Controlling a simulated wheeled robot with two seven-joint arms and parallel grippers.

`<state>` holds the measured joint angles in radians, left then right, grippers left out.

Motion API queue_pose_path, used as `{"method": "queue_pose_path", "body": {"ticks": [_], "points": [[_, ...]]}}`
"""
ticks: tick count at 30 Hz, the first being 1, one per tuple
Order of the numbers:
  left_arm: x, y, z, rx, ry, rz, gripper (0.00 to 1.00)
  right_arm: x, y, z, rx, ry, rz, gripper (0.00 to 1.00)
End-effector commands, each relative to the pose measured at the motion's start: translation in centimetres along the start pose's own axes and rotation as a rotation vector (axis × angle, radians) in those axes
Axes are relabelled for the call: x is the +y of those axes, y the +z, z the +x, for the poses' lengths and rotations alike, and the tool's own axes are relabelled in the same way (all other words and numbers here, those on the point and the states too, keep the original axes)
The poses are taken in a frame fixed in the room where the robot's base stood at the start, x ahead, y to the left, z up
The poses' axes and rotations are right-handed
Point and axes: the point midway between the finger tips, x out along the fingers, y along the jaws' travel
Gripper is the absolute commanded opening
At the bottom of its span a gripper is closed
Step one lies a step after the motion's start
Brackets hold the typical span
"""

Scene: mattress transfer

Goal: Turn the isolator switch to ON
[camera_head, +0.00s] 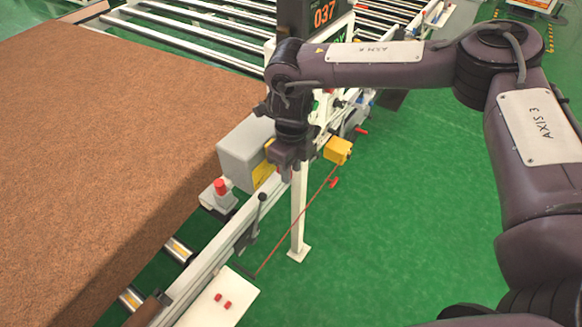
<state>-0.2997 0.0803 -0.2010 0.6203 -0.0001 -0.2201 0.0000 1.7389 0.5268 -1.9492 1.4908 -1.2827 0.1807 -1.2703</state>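A grey box with a yellow face (241,155) is mounted on the conveyor's side rail and looks like the isolator. Its yellow front is mostly covered by my gripper, so its knob and setting are hidden. My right gripper (285,172) points down right at this front; I cannot tell whether it touches, or whether its fingers are apart or closed on a knob. My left gripper is out of view.
A large brown mattress (110,140) lies on the conveyor at left. Near the box are a red button (220,187), a black lever (258,212), a yellow box (338,150) with a red cord, and a white post (299,215). Green floor (390,220) lies open at right.

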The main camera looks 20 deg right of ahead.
Motion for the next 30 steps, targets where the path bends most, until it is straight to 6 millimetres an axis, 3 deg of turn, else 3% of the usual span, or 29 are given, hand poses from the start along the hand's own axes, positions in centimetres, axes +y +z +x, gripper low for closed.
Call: {"method": "queue_pose_path", "body": {"ticks": [11, 22, 30], "points": [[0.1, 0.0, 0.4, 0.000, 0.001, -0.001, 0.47, 0.0, 0.0, -0.2, 0.001, 0.000, -0.001, 0.35], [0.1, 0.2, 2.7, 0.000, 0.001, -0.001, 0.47, -0.1, 0.0, -6.1, -0.001, -0.003, -0.001, 0.35], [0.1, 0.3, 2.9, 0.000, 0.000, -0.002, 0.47, 0.0, -0.1, -7.7, 0.001, 0.001, 0.000, 0.35]]}}
